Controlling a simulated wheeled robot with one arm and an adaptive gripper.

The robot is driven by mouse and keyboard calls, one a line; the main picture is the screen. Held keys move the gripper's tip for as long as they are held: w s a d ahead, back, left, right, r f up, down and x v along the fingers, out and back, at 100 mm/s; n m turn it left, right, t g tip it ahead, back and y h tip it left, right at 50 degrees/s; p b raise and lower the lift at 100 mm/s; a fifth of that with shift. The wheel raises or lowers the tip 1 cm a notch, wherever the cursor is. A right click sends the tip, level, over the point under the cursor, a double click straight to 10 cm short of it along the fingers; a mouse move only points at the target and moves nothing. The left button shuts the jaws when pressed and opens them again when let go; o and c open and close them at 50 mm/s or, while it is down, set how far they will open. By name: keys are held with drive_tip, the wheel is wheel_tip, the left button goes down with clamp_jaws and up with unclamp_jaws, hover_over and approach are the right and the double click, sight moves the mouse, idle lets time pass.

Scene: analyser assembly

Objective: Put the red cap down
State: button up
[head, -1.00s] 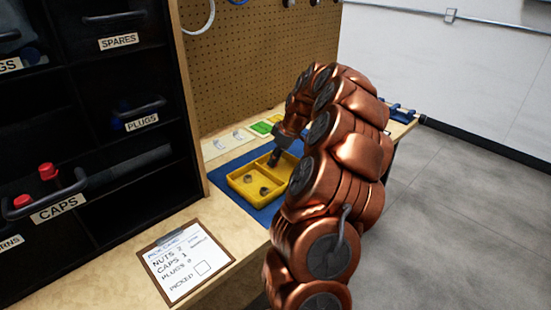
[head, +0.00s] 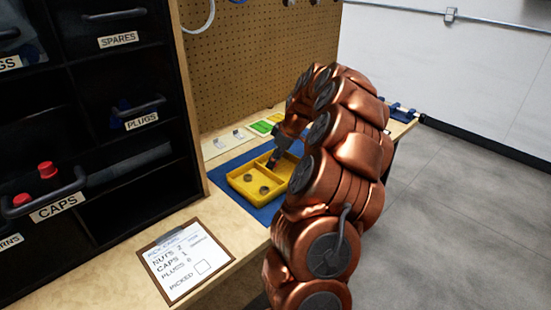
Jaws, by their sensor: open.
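My gripper (head: 275,160) is small and dark at the end of the copper arm. It is open, with its fingertips low over the back right part of the yellow tray (head: 238,187). A small reddish patch shows at the fingertips and looks like a red cap (head: 273,164); the fingers partly hide it, and I cannot tell whether it touches the tray floor. Two more red caps (head: 47,170) stand in the CAPS bin at the left.
The tray sits on a blue mat (head: 215,180) on the wooden bench. A clipboard with a pick card (head: 185,262) lies at the front. The black bin rack (head: 110,205) rises at the left, and a pegboard (head: 262,60) stands behind. My arm hides the tray's right side.

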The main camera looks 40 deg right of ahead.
drive_tip(key=v, duration=1.2)
drive_tip(key=s+a+g+y, duration=0.1)
drive_tip(key=s+a+g, duration=0.2)
drive_tip(key=a, duration=2.5)
drive_tip(key=s+a+f+m+g+h, duration=0.15)
drive_tip(key=s+a+f, duration=0.25)
drive_tip(key=s+a, duration=0.65)
drive_tip(key=s+f+m+g+h, duration=0.1)
drive_tip(key=s+f, duration=0.4)
drive_tip(key=s, duration=1)
drive_tip(key=shift+a+m+g, duration=0.3)
drive_tip(key=shift+m+g, duration=0.55)
wheel_tip(320, 180, up, 18)
drive_tip(key=t+p, duration=0.1)
drive_tip(key=p, duration=1.5)
drive_tip(key=shift+w+f, duration=0.25)
drive_tip(key=shift+w, duration=0.25)
